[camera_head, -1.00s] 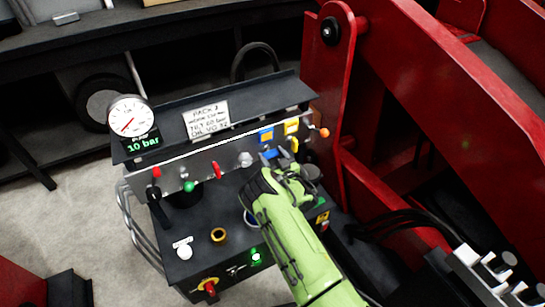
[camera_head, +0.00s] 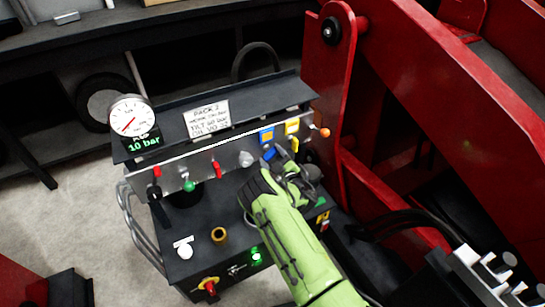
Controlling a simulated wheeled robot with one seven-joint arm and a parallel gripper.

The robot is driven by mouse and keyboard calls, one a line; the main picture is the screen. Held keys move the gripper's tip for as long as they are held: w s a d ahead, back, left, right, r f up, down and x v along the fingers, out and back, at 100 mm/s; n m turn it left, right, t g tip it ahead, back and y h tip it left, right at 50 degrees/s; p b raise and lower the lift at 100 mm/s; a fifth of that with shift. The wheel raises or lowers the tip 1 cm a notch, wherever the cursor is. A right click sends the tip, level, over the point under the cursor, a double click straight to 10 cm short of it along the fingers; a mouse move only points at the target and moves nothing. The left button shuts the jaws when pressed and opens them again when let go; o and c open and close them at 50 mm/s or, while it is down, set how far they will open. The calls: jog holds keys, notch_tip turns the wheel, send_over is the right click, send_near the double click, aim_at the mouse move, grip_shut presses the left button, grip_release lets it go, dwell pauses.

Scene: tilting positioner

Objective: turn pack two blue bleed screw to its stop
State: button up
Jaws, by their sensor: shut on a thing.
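The pack two power unit (camera_head: 255,195) is a dark box with a grey front panel and a label reading PACK 2.
A gauge (camera_head: 130,116) with a 10 bar display stands at the left. A red steel frame (camera_head: 330,90) rises close on the right.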

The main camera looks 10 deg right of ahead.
jog(key=n, duration=0.2)
jog(key=n+b, duration=0.1)
jog(key=n, duration=0.3)
jog(key=shift+f+n+b, duration=0.4)
jog(key=shift+n+b, duration=0.7)
jog(key=shift+n, duration=1.4)
jog(key=shift+s, duration=0.1)
jog(key=shift+c, duration=0.5)
jog(key=o, duration=1.1)
jog(key=shift+a, duration=0.1)
jog(key=shift+c, duration=0.2)
